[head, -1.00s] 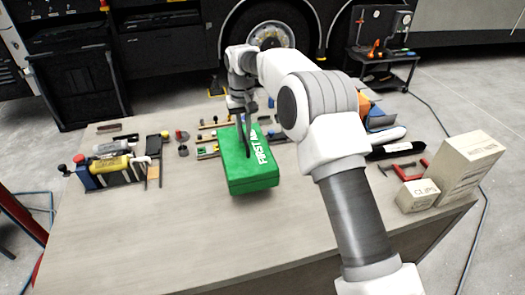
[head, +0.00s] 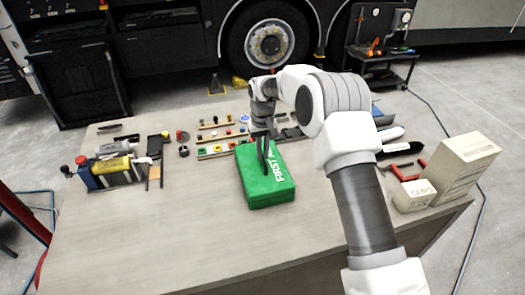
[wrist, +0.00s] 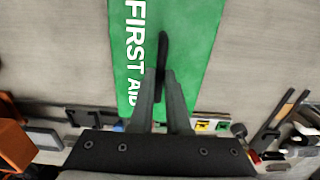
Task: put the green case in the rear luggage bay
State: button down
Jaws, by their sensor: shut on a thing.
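The green case (head: 262,192), marked FIRST AID, is at the middle of the workbench in the head view. It also fills the upper middle of the wrist view (wrist: 190,45). My gripper (head: 264,158) is above it, shut on its dark handle (wrist: 162,50). I cannot tell whether the case touches the bench top or hangs just above it. Dark luggage compartments show in the coach side behind the bench, one at the far left (head: 75,88) and one left of the wheel (head: 165,50). I cannot tell which is the rear bay.
The workbench (head: 130,235) is bare at its front left. Bottles and tools (head: 112,172) lie at its left, small parts (head: 215,138) behind the case. Pale boxes (head: 455,170) stand at the right. A black cart (head: 375,55) stands by the coach.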

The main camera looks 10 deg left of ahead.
jog(key=c, duration=0.9)
grip_release()
jog(key=shift+r, duration=0.1)
notch_tip(320, 180, up, 12)
jog(key=shift+r+b, duration=0.1)
jog(key=shift+b, duration=0.55)
